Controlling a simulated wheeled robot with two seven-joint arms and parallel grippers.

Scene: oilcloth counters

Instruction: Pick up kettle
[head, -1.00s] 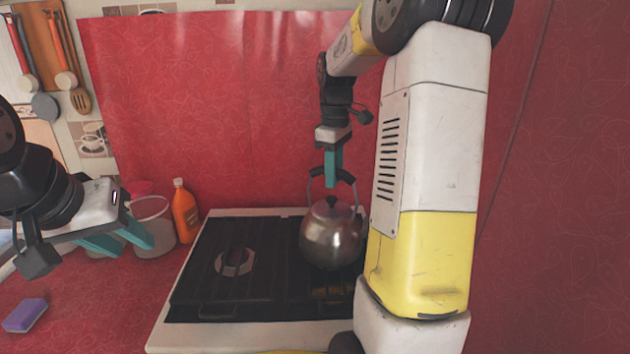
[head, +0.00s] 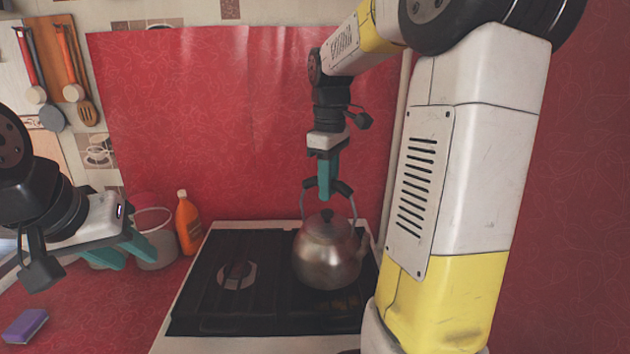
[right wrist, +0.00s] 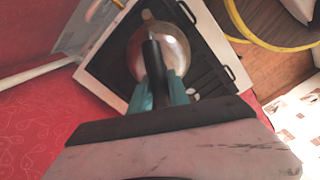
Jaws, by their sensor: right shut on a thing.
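The kettle (head: 328,258) is a round metal pot with a dark lid knob and a tall dark handle. In the head view it is upright over the right side of the stove (head: 240,272). I cannot tell whether its base touches the stove. My right gripper (head: 324,190) is above it, shut on the handle. The right wrist view shows the teal fingers (right wrist: 160,92) on both sides of the dark handle, with the kettle body (right wrist: 170,42) below. My left gripper (head: 128,252) is at the left, over the counter, with its teal fingers apart and nothing visible between them.
An orange bottle (head: 188,225) and a whitish bucket (head: 153,228) stand left of the stove. A purple sponge (head: 25,325) lies on the red counter at the lower left. A red wall covering (head: 220,130) rises behind. The stove's left side is clear of pots.

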